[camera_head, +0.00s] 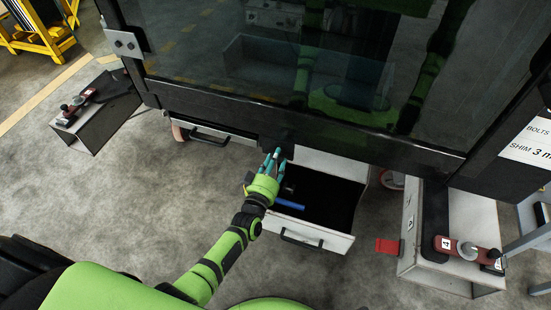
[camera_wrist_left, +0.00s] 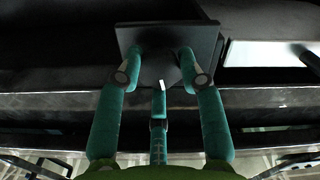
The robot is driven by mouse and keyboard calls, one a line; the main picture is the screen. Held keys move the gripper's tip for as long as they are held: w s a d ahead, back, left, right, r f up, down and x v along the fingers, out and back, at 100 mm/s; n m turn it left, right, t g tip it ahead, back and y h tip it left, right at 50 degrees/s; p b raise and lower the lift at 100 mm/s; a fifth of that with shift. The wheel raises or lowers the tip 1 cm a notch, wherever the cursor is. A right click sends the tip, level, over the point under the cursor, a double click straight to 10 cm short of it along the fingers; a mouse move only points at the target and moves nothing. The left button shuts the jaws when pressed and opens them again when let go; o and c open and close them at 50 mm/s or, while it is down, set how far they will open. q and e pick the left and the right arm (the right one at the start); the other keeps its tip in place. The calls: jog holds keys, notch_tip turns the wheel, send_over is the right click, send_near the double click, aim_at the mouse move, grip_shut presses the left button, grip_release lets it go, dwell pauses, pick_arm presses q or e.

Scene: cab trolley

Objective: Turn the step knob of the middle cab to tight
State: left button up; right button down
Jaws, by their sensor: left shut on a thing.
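The middle cab (camera_head: 270,112) has a dark glass front and a black lower frame across the view. My left gripper (camera_head: 275,158), green with teal fingers, reaches up to the underside of that frame. In the left wrist view a dark square plate (camera_wrist_left: 185,33) faces me, with a dark step knob (camera_wrist_left: 163,70) in front of it. My left gripper (camera_wrist_left: 161,78) is shut on the knob, with a finger on each side and one below. Any mark or pointer on the knob cannot be read. My right gripper is not in view.
An open drawer (camera_head: 318,241) with a blue item (camera_head: 289,204) inside lies beneath the gripper. A closed drawer (camera_head: 206,134) is to its left. A red tab (camera_head: 388,246) sticks out beside the right-hand grey step box (camera_head: 462,274). Open floor (camera_head: 110,210) lies at left.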

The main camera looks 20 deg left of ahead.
pick_arm(q)
jog(key=shift+w+a+r+m, duration=0.1)
jog(key=shift+a+r+m, duration=0.2)
jog(key=shift+m, duration=0.2)
dwell(0.3)
jog(key=o, duration=1.1)
jog(key=shift+r+m, duration=0.15)
jog(key=shift+m, duration=0.15)
jog(key=shift+o, duration=0.2)
jog(key=shift+d+f, duration=0.1)
jog(key=shift+f, duration=0.1)
jog(key=s, duration=1.2)
jog(key=shift+a, duration=0.2)
